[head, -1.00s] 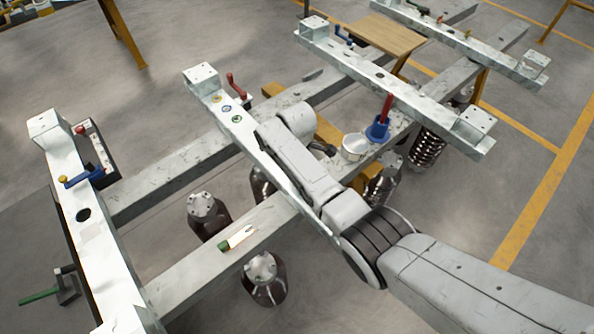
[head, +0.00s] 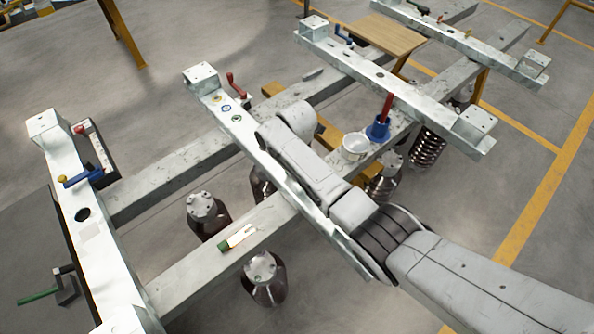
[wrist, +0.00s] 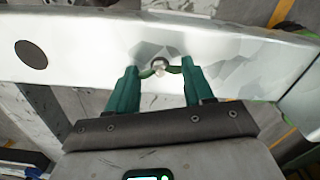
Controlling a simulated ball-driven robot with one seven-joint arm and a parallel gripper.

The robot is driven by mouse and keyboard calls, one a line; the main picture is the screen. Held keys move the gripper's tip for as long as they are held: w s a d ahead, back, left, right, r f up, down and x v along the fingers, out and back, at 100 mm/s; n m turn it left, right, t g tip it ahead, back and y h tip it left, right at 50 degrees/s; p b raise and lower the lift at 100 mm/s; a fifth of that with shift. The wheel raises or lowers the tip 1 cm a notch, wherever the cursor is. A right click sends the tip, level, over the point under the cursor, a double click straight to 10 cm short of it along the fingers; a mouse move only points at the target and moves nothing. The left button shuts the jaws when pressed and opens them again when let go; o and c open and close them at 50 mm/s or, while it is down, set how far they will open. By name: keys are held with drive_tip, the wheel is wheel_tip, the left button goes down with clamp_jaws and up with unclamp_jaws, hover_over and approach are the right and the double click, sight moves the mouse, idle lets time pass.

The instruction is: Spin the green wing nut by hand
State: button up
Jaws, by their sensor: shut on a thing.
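The green wing nut (wrist: 175,69) sits on the pale metal beam (wrist: 95,48) in the wrist view, around a shiny bolt end (wrist: 159,66). Its thin wings reach out to both sides, towards the fingers. My gripper (wrist: 159,75) has two green fingers, one on each side of the nut, and is shut on its wings. In the head view my arm covers the gripper and the wing nut, so neither shows there.
A round hole (wrist: 31,54) is left of the nut. In the head view, a white cup (head: 355,147) and a blue holder with a red handle (head: 378,130) stand right of my arm. A red lever (head: 236,84) rises from the beam. A green-capped item (head: 236,238) lies on the lower rail.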

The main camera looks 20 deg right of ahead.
drive_tip(key=n, duration=0.7)
drive_tip(key=shift+b, duration=0.35)
drive_tip(key=n, duration=0.3)
drive_tip(key=shift+d+f, duration=0.1)
drive_tip(key=n+b, duration=0.1)
drive_tip(key=n, duration=0.1)
drive_tip(key=shift+f+n+b, duration=0.1)
drive_tip(key=shift+n+b, duration=0.3)
drive_tip(key=n+b, duration=0.2)
drive_tip(key=shift+f+b, duration=0.1)
drive_tip(key=shift+b, duration=0.3)
drive_tip(key=n+b, duration=0.1)
drive_tip(key=b, duration=0.2)
drive_tip(key=shift+f+n+b, duration=0.1)
drive_tip(key=shift+n+b, duration=0.2)
drive_tip(key=n+b, duration=0.1)
drive_tip(key=b, duration=0.3)
drive_tip(key=n+b, duration=0.1)
drive_tip(key=b, duration=0.2)
drive_tip(key=shift+n+b, duration=0.3)
drive_tip(key=shift+b, duration=0.6)
drive_tip(key=shift+r+b, duration=0.35)
drive_tip(key=shift+r, duration=0.05)
